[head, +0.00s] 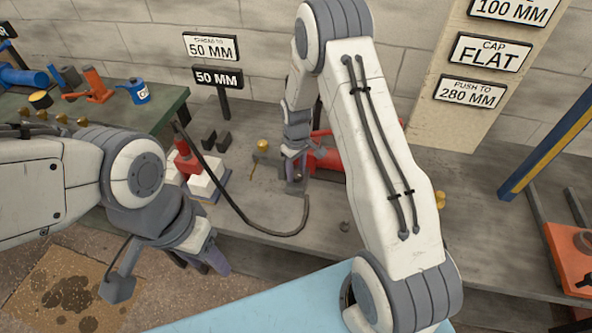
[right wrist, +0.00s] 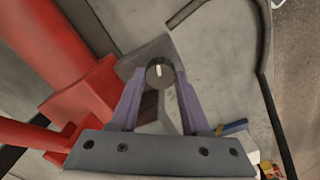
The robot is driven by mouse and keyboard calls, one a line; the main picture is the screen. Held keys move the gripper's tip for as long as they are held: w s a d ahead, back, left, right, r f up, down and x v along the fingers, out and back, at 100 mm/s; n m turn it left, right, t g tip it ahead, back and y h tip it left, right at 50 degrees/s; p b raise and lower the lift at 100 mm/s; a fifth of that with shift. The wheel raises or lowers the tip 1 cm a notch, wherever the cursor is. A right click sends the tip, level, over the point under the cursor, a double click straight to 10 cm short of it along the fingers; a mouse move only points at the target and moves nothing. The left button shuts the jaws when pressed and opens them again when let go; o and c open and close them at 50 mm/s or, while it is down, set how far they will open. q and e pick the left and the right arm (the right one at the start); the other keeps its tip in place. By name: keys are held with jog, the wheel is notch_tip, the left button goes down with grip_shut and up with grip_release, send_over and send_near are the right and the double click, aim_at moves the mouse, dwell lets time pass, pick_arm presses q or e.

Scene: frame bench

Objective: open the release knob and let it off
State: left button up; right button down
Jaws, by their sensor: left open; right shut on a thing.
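The release knob (right wrist: 160,72) is round and black with a white mark on top. It sits on a grey block (right wrist: 135,62) beside a red body (right wrist: 45,45). My right gripper (right wrist: 158,82) is shut on the knob, with one purple finger on each side. In the head view my right gripper (head: 293,165) is low over the bench next to the red cylinder (head: 325,159), and the knob is hidden there. My left gripper (head: 207,258) is open, in front of the bench edge and away from the knob.
A black hose (head: 270,232) curves over the bench (head: 400,255). A red and white device (head: 190,165) stands left of my right gripper. A green-topped table (head: 165,105) with tools is at the left. A blue and yellow post (head: 545,155) stands at the right.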

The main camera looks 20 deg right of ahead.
aim_at(296, 173)
jog(key=shift+n, duration=0.6)
jog(key=shift+c, duration=1.9)
grip_release()
notch_tip(296, 173, up, 11)
jog(key=b, duration=0.1)
jog(key=shift+f, duration=0.2)
